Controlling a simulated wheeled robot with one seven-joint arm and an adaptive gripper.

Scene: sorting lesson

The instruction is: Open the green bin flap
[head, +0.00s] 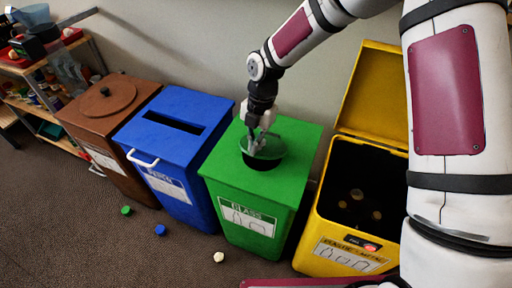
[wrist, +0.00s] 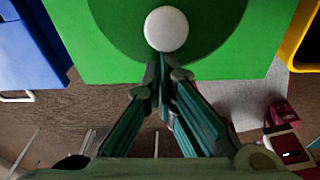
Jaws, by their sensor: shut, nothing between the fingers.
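The green bin (head: 232,190), labelled GLASS, stands between the blue and yellow bins. Its round dark green flap (head: 270,147) is in the top, and a dark gap shows along its front edge. The flap looks tilted, but I cannot tell how far. In the wrist view the flap (wrist: 120,25) fills the top middle, with a round white knob (wrist: 166,28) on it. My gripper (head: 254,141) is over the flap, pointing down. In the wrist view its fingertips (wrist: 164,66) are together and empty, just below the knob; I cannot tell whether they touch the flap.
The blue bin (head: 168,150) with a slot and the brown bin (head: 120,108) with a round lid stand left. The yellow bin (head: 345,115) at right has its lid up. Green (head: 126,210), blue (head: 160,230) and white (head: 218,257) pieces lie on the floor. A shelf (head: 40,65) stands far left.

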